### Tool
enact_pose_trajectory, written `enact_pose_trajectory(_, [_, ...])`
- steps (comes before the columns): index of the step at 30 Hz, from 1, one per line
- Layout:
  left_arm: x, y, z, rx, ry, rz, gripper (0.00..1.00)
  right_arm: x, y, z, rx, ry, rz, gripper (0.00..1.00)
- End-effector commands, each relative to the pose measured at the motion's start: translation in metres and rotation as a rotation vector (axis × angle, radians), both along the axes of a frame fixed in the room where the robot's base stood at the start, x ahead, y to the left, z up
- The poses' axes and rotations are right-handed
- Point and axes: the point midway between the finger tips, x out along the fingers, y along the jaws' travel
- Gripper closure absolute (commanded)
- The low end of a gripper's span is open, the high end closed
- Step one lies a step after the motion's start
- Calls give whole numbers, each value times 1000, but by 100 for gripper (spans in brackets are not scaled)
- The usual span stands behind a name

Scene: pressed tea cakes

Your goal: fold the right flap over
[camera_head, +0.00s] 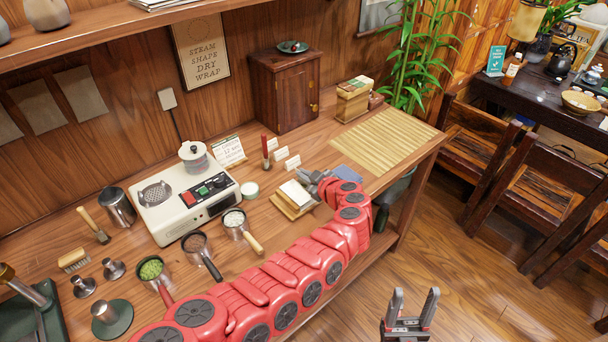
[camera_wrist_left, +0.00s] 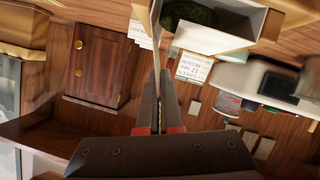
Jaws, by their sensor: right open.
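A white paper wrapper (camera_head: 298,194) lies on a small wooden board (camera_head: 281,207) near the table's front edge. In the left wrist view the wrapper (camera_wrist_left: 215,39) shows close up with a dark green tea cake (camera_wrist_left: 196,12) inside its raised white sides. My left gripper (camera_head: 312,180) is at the wrapper's right side. Its fingers (camera_wrist_left: 157,78) are close together on the thin upright edge of the right flap (camera_wrist_left: 155,30); the exact contact is hard to see. My right gripper (camera_head: 412,304) is open and empty, low over the floor in front of the table.
My red left arm crosses the front of the table. A white steamer unit (camera_head: 184,204), handled cups, a cabinet (camera_head: 285,90) and small cards stand around.

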Motion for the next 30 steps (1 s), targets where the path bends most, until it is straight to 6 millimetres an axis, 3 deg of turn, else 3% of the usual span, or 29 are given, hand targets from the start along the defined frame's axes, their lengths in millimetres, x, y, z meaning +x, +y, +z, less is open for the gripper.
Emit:
enact_pose_trajectory(20, [-1,0,-1,-1,1,1,100,0,0,1,0,0,0,43])
enact_pose_trajectory(30, [-6,6,-3,-80,-73,3,100,0,0,17,0,0,0,43])
